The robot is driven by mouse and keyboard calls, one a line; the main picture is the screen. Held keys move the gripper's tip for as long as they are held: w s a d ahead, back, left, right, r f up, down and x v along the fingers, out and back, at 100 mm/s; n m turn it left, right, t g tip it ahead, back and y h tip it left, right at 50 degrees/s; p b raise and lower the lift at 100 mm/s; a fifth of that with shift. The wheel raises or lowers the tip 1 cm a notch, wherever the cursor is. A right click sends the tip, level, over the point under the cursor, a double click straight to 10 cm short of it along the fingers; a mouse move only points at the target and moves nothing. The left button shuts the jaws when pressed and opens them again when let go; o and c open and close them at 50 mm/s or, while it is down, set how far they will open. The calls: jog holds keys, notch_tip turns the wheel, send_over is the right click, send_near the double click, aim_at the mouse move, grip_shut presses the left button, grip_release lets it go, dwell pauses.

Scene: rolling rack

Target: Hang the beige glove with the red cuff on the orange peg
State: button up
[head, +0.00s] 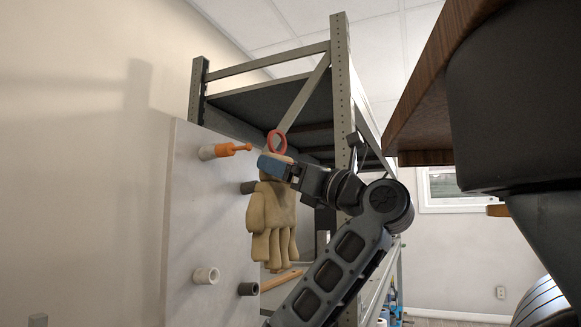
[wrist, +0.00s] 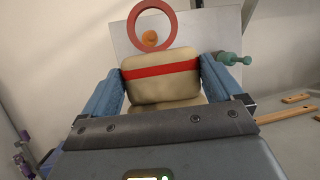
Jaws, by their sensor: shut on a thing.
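The beige glove (head: 272,222) hangs fingers down from my gripper (head: 277,168), with a red ring (head: 277,142) upright above its cuff. In the wrist view my gripper (wrist: 162,80) is shut on the glove (wrist: 160,88) between its blue fingers, just at the red cuff band (wrist: 160,71). The orange peg (head: 232,150) sticks out of the pale board, left of the ring, and its tip is apart from the ring in the head view. In the wrist view the orange peg (wrist: 150,38) shows through the ring (wrist: 134,24), below its middle.
The pale board (head: 200,225) also carries a white peg (head: 206,275) and dark pegs (head: 248,289). A green peg (wrist: 232,58) is right of the glove in the wrist view. A grey metal rack (head: 341,90) stands behind. A wooden slab (head: 425,95) overhangs at right.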

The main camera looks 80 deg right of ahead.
jog(key=shift+w, duration=0.1)
jog(key=shift+w+d, duration=0.2)
jog(key=shift+w, duration=0.85)
jog(key=shift+w+d+r+p, duration=0.1)
jog(key=shift+w+p, duration=0.1)
jog(key=shift+p, duration=0.2)
jog(key=shift+w, duration=0.15)
dwell(0.5)
jog(key=shift+w+d, duration=0.2)
jog(key=shift+w, duration=0.7)
jog(key=shift+w+d, duration=0.25)
jog(key=shift+w, duration=0.65)
jog(key=shift+w+d, duration=0.2)
jog(key=shift+w, duration=0.7)
jog(key=shift+f+b, duration=0.4)
jog(key=shift+f, duration=0.55)
